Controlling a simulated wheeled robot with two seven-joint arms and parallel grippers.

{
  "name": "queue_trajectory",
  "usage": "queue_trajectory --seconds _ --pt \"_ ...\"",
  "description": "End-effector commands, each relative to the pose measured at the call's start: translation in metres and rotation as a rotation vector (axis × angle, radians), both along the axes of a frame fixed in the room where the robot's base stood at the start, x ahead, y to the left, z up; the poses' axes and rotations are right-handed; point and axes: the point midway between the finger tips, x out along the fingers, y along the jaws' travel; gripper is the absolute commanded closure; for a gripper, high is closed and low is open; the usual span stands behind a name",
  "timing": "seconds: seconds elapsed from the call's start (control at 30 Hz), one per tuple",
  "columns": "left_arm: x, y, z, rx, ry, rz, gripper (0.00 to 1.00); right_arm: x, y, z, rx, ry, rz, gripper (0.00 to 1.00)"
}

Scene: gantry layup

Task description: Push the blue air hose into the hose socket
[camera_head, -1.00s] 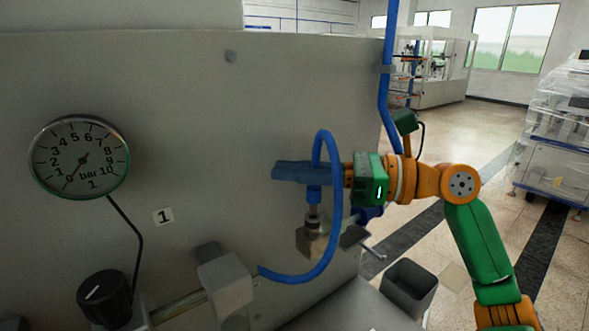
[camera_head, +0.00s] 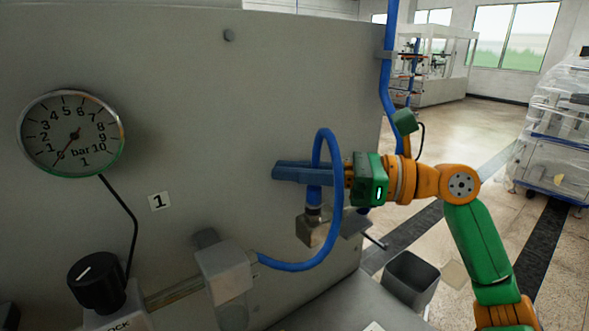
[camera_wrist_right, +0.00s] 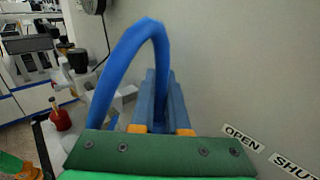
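The blue air hose (camera_head: 332,235) runs from a grey block (camera_head: 225,270) in a loop up and over, then down to its end under my right gripper. The hose socket (camera_head: 310,230) is a metal block with a collar on the panel; the hose end stands upright at its top, touching the collar. How deep it sits cannot be told. My right gripper (camera_head: 278,171) has its long blue fingers shut on the hose just above the socket. In the right wrist view the hose (camera_wrist_right: 120,52) arches down between the fingers (camera_wrist_right: 160,78). My left gripper is out of view.
The grey panel (camera_head: 190,100) stands close behind the fingers. A pressure gauge (camera_head: 72,134) with its needle near zero and a black knob (camera_head: 97,283) are at left. A small lever (camera_head: 375,242) and a grey bin (camera_head: 410,281) are at right. A fixed blue pipe (camera_head: 386,90) runs down the panel's edge.

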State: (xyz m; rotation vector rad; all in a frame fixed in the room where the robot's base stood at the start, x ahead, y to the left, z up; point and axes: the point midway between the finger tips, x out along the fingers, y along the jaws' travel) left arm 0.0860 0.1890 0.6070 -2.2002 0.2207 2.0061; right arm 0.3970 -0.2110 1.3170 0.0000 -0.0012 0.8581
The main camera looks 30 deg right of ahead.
Motion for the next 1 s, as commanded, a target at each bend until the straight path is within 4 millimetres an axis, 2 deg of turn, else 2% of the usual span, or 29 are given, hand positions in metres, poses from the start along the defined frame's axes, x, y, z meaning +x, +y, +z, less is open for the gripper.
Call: queue_trajectory --seconds 0.03,0.1,0.13,0.43,0.57,0.7,0.83,1.0 --pt "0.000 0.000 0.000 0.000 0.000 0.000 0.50 0.000 0.000 -0.001 -0.002 0.003 0.002 0.76" --pt "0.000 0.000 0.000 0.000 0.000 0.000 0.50 0.000 0.000 -0.001 -0.002 0.003 0.002 0.57" --pt "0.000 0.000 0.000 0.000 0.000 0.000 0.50 0.000 0.000 -0.001 -0.002 0.003 0.001 0.52" --pt "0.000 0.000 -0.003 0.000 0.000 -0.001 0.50 -0.001 -0.002 -0.002 -0.002 0.003 -0.001 0.52" --pt "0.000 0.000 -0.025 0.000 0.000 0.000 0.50 -0.016 -0.020 -0.009 -0.002 0.002 -0.003 0.52" --pt "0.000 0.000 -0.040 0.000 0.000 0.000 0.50 -0.035 -0.042 -0.007 -0.001 0.001 -0.003 0.52" --pt "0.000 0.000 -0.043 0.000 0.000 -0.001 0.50 -0.045 -0.053 -0.003 -0.001 0.002 -0.001 0.52" --pt "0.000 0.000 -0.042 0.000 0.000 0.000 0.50 -0.047 -0.054 -0.001 -0.002 0.002 0.001 0.52"
